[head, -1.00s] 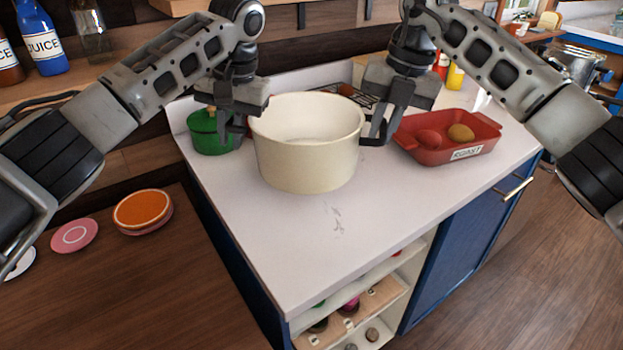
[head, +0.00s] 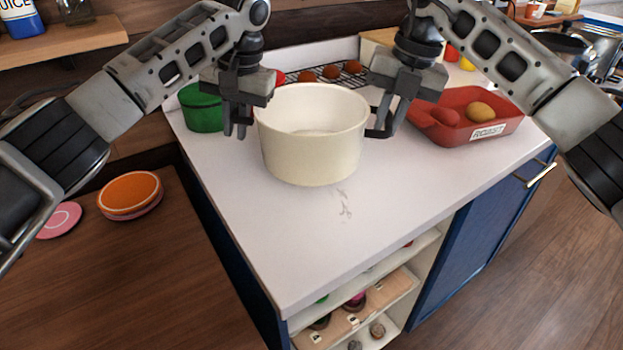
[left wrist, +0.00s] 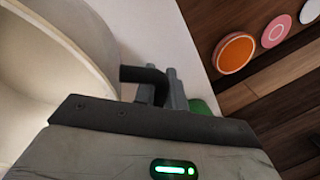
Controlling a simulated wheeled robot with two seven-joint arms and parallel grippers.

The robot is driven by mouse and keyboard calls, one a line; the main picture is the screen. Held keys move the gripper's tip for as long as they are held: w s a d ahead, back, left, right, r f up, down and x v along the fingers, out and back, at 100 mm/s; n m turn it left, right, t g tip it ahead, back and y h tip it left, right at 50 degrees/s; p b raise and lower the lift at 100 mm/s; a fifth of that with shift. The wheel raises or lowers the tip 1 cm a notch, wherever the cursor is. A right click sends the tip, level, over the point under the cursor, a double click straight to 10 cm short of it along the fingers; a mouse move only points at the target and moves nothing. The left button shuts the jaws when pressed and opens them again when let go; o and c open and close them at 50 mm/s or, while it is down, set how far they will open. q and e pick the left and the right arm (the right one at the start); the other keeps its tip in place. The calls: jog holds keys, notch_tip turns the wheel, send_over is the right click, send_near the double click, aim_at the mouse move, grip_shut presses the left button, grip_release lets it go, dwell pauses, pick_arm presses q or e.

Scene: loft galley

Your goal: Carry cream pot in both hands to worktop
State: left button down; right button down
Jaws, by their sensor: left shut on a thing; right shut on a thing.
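The cream pot (head: 312,150) is upright at the worktop (head: 300,240), near its middle. I cannot tell whether its base touches the surface or hangs just above it. My left gripper (head: 238,128) is shut at the pot's left side. The left wrist view shows its fingers (left wrist: 166,88) around a dark handle (left wrist: 140,74) beside the cream pot wall (left wrist: 50,60). My right gripper (head: 382,122) is shut on the dark handle at the pot's right side. The pot's inside looks empty where it shows.
A red roast tray (head: 470,118) with two roundish items stands right of the pot. A green pot (head: 200,108) stands behind left. A wire rack (head: 335,76) with brown items lies behind. The worktop's front is clear. Orange plates (head: 130,194) lie on the wooden surface at left.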

pick_arm(q)
jog(key=shift+f, duration=0.15)
pick_arm(e)
jog(key=shift+d+f, duration=0.1)
jog(key=shift+f, duration=0.05)
